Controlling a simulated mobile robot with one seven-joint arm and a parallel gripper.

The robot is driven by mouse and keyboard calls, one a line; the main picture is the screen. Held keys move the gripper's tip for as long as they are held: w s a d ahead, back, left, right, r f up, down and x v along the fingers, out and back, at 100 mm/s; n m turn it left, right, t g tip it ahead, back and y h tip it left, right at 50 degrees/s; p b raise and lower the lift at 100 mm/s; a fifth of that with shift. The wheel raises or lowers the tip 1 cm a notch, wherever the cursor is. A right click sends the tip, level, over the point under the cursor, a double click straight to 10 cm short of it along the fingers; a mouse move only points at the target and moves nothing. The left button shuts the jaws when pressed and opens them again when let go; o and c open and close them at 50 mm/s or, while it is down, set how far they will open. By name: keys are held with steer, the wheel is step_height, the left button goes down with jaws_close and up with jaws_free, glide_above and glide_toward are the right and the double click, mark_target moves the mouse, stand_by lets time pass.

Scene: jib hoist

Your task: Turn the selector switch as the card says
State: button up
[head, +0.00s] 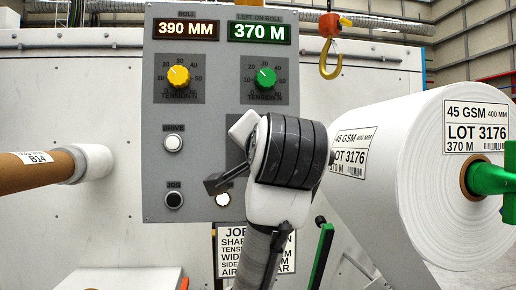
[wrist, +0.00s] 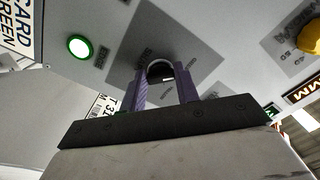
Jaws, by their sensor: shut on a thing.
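The selector switch shows in the wrist view as a round black knob (wrist: 160,70) with a small white mark, on a dark grey square plate (wrist: 195,50). My gripper (wrist: 161,84) is shut on the knob, one purple-grey finger on each side. In the head view my arm covers the knob and most of its plate. The job card (head: 255,262) hangs below the panel there. My arm hides much of its text; "JO", "SHA", "TENS", "WID", "SID" and "AIR" can be read.
The grey panel (head: 150,100) carries displays reading 390 MM and 370 M, yellow (head: 179,77) and green (head: 265,78) tension knobs, and a lit button (head: 222,199). A white roll (head: 400,140) stands right, a cardboard core (head: 35,168) left. A yellow hook (head: 330,60) hangs above.

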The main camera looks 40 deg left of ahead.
steer(key=o, duration=1)
steer(key=b+v, duration=0.7)
steer(key=v, duration=0.6)
steer(key=shift+s+d+b, duration=0.25)
steer(key=shift+d+b, duration=0.05)
steer(key=shift+d, duration=0.05)
